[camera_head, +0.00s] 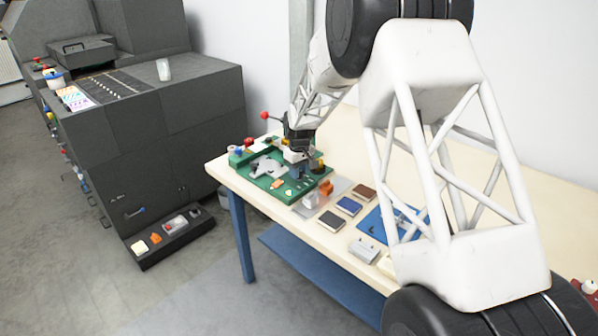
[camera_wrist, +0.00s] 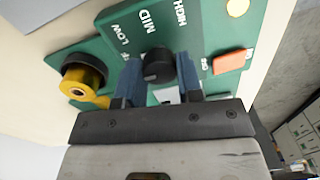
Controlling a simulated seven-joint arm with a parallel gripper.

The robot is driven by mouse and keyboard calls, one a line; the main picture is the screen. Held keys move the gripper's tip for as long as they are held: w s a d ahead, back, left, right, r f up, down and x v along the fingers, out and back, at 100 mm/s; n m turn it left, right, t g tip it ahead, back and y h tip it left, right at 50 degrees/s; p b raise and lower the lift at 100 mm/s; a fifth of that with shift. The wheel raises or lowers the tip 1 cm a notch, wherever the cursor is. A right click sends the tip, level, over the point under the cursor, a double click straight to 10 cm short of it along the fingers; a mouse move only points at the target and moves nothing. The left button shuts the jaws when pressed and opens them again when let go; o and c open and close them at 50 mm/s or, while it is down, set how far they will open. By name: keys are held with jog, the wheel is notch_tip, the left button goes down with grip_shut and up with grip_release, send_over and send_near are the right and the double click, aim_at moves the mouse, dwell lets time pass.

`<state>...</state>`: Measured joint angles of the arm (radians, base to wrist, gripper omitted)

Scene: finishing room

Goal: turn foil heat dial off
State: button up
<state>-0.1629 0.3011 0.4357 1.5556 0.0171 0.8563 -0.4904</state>
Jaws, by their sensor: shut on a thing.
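The foil heat dial (camera_wrist: 158,66) is a black round knob on a green panel (camera_wrist: 205,28) in the wrist view. White words LOW, MID and HIGH run along its far side; another label is mostly hidden by a finger. My gripper (camera_wrist: 159,80) has its two blue fingers on either side of the knob and is shut on it. Which mark the dial points to cannot be told. In the head view my gripper (camera_head: 299,168) is down at the green machine (camera_head: 262,182) on the table's far left end, and hides the dial.
A red-ball lever (camera_head: 265,116) rises behind my gripper. Swatches (camera_head: 350,206) and a blue mat (camera_head: 376,226) lie right on the table (camera_head: 222,170).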

jog(key=shift+r, duration=0.1)
jog(key=o, duration=0.9)
jog(key=shift+r, duration=3.85)
